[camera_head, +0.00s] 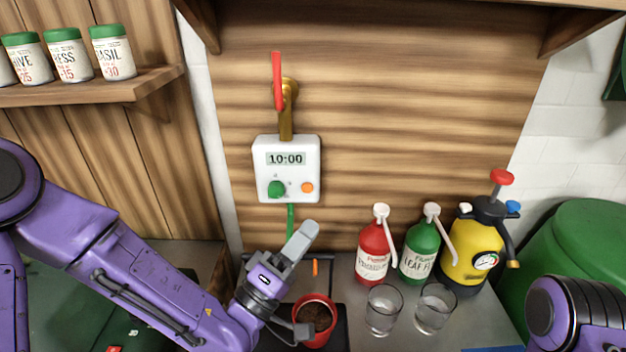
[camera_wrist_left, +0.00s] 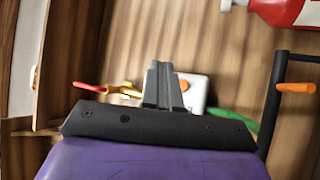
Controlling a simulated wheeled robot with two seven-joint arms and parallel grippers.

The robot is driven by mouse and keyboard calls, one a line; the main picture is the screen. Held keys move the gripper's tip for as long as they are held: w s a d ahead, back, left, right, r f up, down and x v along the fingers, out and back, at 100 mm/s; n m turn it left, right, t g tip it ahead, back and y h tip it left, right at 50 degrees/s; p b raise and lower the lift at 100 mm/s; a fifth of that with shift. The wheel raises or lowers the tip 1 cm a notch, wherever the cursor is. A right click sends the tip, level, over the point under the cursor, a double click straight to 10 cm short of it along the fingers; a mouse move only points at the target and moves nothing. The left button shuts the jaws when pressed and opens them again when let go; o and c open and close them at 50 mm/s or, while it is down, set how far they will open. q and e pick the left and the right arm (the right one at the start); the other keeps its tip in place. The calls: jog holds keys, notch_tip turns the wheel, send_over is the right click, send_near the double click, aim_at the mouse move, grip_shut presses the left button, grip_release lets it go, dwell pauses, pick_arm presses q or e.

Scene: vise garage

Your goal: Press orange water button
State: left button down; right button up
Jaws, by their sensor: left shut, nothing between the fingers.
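The orange water button (camera_head: 307,188) is a small round button at the lower right of the white timer box (camera_head: 287,150) on the wooden wall, below a display reading 10:00. A green knob (camera_head: 277,189) sits to its left. My left gripper (camera_head: 309,229) is shut and empty, pointing up, below the box and apart from the button in the picture. My right gripper is out of view.
A brass tap (camera_head: 286,110) with a red lever is above the box, and a green hose (camera_head: 290,220) hangs below. A red pot (camera_head: 316,335) stands beneath my left wrist. Red (camera_head: 373,250) and green bottles (camera_head: 420,248), glasses (camera_head: 383,310) and a yellow sprayer (camera_head: 470,250) stand right.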

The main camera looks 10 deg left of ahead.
aim_at(307, 188)
pick_arm(q)
jog(key=w+a+p, duration=0.2)
jog(key=w+p, duration=0.1)
jog(key=w, duration=0.4)
jog(key=shift+w, duration=0.3)
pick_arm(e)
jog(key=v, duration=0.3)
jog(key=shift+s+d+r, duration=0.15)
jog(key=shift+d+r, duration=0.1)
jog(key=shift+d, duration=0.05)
pick_arm(q)
jog(key=shift+r, duration=0.1)
dwell(1.3)
jog(key=shift+w+a, duration=0.15)
jog(key=shift+w, duration=0.3)
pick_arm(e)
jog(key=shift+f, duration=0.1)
pick_arm(q)
jog(key=shift+w, duration=0.4)
dwell(0.4)
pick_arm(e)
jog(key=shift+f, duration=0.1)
pick_arm(q)
jog(key=shift+s+b, duration=0.45)
jog(key=shift+s, duration=0.35)
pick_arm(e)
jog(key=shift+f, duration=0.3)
